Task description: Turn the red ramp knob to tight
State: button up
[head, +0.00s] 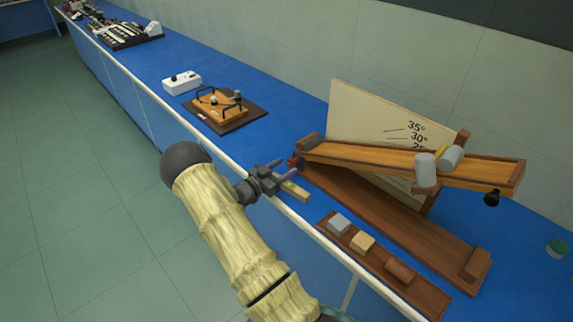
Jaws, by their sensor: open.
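The red knob (294,162) sits at the left, hinge end of the wooden ramp (400,163). It is small and partly dark here, so its turn position cannot be read. My gripper (292,178) is open over the bench's front edge, just left of and slightly nearer than the knob. Its fingers point right toward the ramp's hinge end, and nothing shows between them. Any contact with the knob cannot be told. The ramp is tilted over its wooden base (420,235), in front of a pale angle board (360,115) with 35° and 30° marks.
Two pale cylinders (425,168) are at the ramp. A black knob (491,199) hangs at its right end. A wooden tray (432,298) with several blocks lies near the front edge. A wooden apparatus (219,104) and white box (182,82) stand farther left on the blue bench.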

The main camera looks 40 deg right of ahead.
jog(key=shift+d, duration=0.95)
jog(key=c, duration=1)
jog(key=shift+o, duration=0.2)
